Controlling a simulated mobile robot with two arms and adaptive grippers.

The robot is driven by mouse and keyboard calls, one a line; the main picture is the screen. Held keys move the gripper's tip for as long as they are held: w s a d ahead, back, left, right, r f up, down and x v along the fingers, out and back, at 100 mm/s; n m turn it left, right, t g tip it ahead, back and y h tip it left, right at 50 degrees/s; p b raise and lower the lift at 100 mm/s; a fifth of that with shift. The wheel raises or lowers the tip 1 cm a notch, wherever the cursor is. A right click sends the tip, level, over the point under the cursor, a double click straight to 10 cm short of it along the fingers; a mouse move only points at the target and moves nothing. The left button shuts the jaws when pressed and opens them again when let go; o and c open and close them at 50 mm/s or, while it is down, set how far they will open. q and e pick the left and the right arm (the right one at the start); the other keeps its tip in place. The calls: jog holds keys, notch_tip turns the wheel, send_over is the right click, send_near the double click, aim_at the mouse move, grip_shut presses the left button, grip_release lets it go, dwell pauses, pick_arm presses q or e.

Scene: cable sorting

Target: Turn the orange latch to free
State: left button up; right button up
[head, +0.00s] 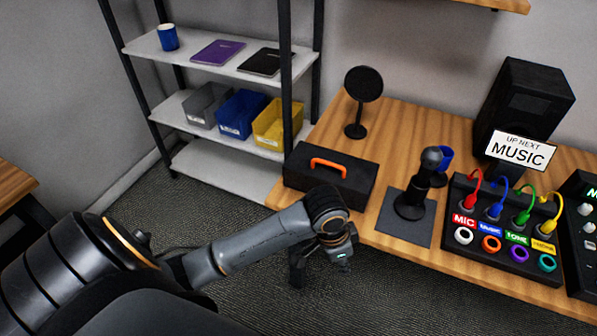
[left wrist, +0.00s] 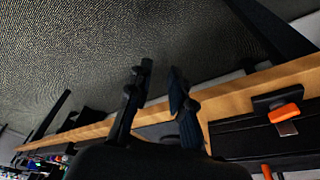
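The black box (head: 330,180) with an orange handle (head: 328,167) on its lid sits at the left end of the wooden desk. The orange latch (left wrist: 286,113) shows in the left wrist view, on a dark mount with a small metal plate on the box's side. In the head view I cannot make out the latch. My left gripper (head: 298,272) is in front of the desk edge, over the floor, apart from the box. In the left wrist view its two fingers (left wrist: 160,72) stand apart with nothing between them. My right gripper is in neither view.
A shelf (head: 225,175) with bins stands behind.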

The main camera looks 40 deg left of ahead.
pick_arm(q)
jog(key=s+a+f+n+b, duration=0.1)
jog(key=s+f+n, duration=0.1)
jog(key=s+f, duration=0.4)
jog(key=s+a+f+n+y, duration=0.1)
jog(key=s+f, duration=0.5)
jog(key=f, duration=0.6)
jog(key=shift+a+n+t+y+b, duration=0.35)
jog(key=shift+a+n, duration=0.2)
jog(key=shift+n, duration=0.45)
jog(key=shift+f, duration=0.1)
